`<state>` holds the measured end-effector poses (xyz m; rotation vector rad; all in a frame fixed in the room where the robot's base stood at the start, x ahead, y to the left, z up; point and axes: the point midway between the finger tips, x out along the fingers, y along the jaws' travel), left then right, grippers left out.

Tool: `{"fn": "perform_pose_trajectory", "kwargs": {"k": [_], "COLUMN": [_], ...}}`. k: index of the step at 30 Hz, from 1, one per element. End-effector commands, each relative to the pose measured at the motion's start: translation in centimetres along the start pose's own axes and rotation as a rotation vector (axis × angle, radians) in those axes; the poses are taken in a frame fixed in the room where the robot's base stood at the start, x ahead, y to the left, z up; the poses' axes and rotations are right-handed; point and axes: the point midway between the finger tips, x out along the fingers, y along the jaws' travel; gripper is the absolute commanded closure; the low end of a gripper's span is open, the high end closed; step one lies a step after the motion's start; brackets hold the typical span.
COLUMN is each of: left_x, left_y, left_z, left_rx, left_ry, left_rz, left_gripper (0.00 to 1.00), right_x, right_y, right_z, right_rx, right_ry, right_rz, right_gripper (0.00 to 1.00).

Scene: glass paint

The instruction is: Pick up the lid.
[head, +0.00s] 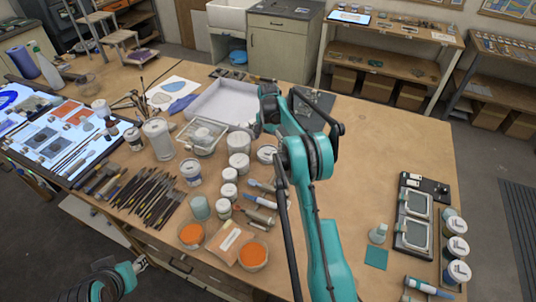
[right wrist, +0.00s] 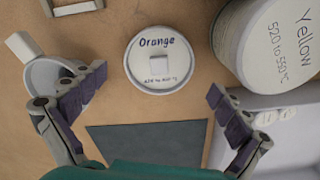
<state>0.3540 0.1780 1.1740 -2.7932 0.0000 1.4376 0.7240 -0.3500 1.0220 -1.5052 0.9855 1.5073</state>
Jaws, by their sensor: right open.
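A round white lid labelled "Orange" (right wrist: 158,78), with a small square knob on top, lies on the wooden table in the right wrist view. My right gripper (right wrist: 156,86) is open and empty, its two fingers spread to the left and right of the lid and apart from it. In the head view the right gripper (head: 268,108) is over the back of the table, beside the white tray, and I cannot make out the lid there. My left gripper (head: 141,262) is at the lower left, off the table's front edge; its jaws are too small to read.
A large jar labelled "Yellow" (right wrist: 232,50) stands close right of the lid. A dark mat (right wrist: 145,141) lies just below it. A white tray (head: 205,112) and several white jars stand left of my right arm. The table's right middle (head: 375,140) is clear.

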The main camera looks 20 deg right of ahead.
Motion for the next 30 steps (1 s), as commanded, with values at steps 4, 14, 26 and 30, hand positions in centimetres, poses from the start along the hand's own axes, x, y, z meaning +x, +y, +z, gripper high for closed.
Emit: {"fn": "perform_pose_trajectory", "kwargs": {"k": [4, 14, 26, 30], "left_x": [0.3, 0.3, 0.3, 0.3], "left_y": [0.0, 0.0, 0.0, 0.0], "left_z": [0.2, 0.2, 0.2, 0.2], "left_rx": [0.0, 0.0, 0.0, 0.0], "left_ry": [0.0, 0.0, 0.0, 0.0], "left_rz": [0.0, 0.0, 0.0, 0.0], "left_gripper": [0.6, 0.6, 0.6, 0.6], "right_x": [2.5, 4.0, 4.0, 3.9], "right_y": [0.1, 0.1, 0.1, 0.1], "right_z": [-0.2, -0.2, -0.1, -0.1], "right_rx": [0.0, -0.001, -0.001, -0.001], "right_ry": [0.0, 0.0, 0.0, 0.0], "right_rz": [0.0, 0.0, -0.001, -0.001], "right_gripper": [0.0, 0.0, 0.4, 0.4]}}
